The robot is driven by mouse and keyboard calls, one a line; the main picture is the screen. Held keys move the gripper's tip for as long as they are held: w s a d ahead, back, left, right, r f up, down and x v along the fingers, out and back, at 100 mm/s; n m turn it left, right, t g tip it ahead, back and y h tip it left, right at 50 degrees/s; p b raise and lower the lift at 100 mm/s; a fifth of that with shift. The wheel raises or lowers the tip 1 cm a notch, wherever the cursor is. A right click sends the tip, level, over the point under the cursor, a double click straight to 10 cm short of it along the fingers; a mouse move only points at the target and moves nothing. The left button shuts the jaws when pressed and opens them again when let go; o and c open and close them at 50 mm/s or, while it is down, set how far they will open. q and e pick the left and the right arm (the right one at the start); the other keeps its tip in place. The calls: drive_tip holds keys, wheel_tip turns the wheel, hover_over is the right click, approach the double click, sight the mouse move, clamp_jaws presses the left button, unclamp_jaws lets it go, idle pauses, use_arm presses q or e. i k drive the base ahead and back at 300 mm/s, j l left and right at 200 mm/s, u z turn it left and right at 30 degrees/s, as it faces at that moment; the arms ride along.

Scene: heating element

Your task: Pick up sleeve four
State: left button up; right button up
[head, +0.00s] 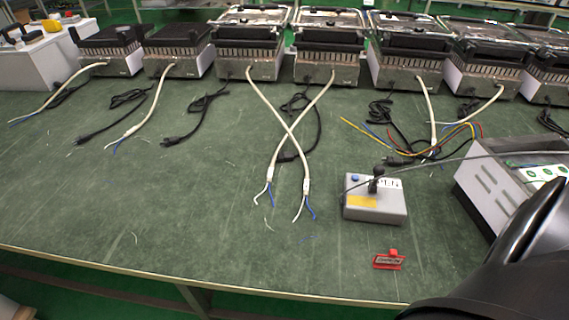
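Several white sleeved cables run from the row of heating units onto the green table. Two of them cross in the middle, the one ending lower left (318,100) and the one ending lower right (267,100). Both end in split white and blue wires. Other white sleeved cables lie at the left (70,80), left of centre (152,108), and at the right (427,103). No number shows, so I cannot tell which is sleeve four. Neither gripper is in view; only a black part of my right arm shows at lower right.
A grey box with a black knob (375,207) and a small red tag (388,261) sit right of centre. A grey instrument case (490,190) stands at right. Black plug cords lie between the white cables. The table's (120,200) front left is mostly clear.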

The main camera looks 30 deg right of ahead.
sight(269, 177)
drive_tip(key=z, duration=0.95)
drive_tip(key=j+z, duration=0.2)
drive_tip(key=z, duration=0.2)
drive_tip(key=j+z, duration=0.25)
drive_tip(key=z, duration=0.2)
drive_tip(key=j+z, duration=0.25)
drive_tip(key=z, duration=0.15)
